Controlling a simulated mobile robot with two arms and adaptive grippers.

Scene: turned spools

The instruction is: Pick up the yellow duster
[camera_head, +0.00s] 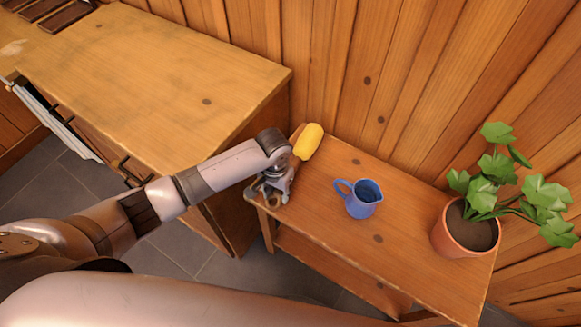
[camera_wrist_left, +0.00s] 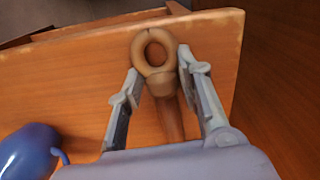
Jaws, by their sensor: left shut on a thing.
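The yellow duster (camera_head: 308,141) shows its rounded yellow head at the back left of the small wooden table (camera_head: 330,222), just beyond my left wrist. Its brown handle (camera_wrist_left: 160,85), with a ring at the end, shows in the left wrist view. My left gripper (camera_head: 272,190) is over the table's left end, pointing down. In the left wrist view my left gripper (camera_wrist_left: 158,72) has one finger on each side of the handle near the ring and is shut on it. The wrist hides part of the duster in the head view. I cannot tell whether it touches the table.
A blue jug (camera_head: 361,198) stands mid-table, right of my left gripper; it also shows in the left wrist view (camera_wrist_left: 28,152). A potted plant (camera_head: 467,232) stands at the table's right end. A higher wooden cabinet (camera_head: 150,80) is at left. A plank wall is behind.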

